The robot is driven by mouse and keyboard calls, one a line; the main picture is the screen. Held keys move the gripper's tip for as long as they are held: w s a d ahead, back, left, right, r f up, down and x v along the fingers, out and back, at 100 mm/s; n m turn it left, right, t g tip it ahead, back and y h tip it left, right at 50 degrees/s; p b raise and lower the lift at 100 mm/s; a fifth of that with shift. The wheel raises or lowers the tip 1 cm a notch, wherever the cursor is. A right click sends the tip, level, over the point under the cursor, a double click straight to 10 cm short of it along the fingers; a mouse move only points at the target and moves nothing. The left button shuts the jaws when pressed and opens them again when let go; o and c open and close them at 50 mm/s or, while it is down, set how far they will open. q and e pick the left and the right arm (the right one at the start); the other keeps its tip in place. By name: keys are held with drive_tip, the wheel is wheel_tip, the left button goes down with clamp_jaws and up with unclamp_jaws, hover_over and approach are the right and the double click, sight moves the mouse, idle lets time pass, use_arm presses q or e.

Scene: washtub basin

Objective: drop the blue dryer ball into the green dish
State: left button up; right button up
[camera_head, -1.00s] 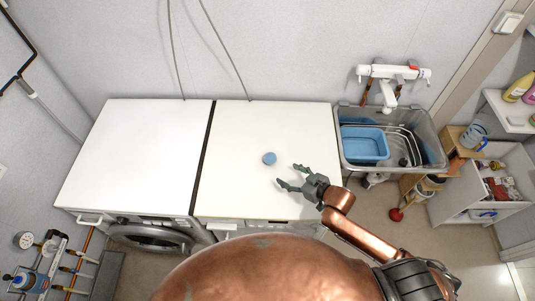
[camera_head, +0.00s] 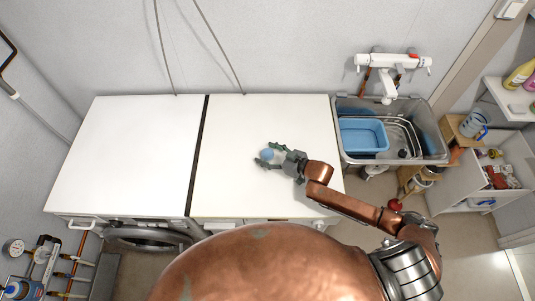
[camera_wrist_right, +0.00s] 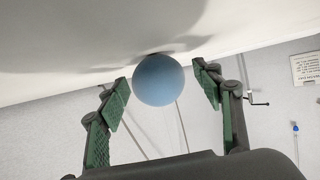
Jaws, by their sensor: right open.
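The blue dryer ball (camera_head: 267,154) rests on the white top of the right-hand machine (camera_head: 235,190). My right gripper (camera_head: 269,154) is at the ball, with its fingers on either side of it. In the right wrist view, the ball (camera_wrist_right: 158,80) sits between the two open green-padded fingers (camera_wrist_right: 162,92), with a gap showing on each side. I see no green dish in either view. My left gripper is not in view.
A grey sink (camera_head: 430,150) with a blue tub (camera_head: 362,135) in it stands to the right, under a white tap (camera_head: 390,63). A second white machine top (camera_head: 125,160) lies to the left. Both tops are otherwise clear.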

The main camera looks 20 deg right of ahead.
drive_tip(key=c, duration=1.3)
drive_tip(key=shift+r, duration=0.1)
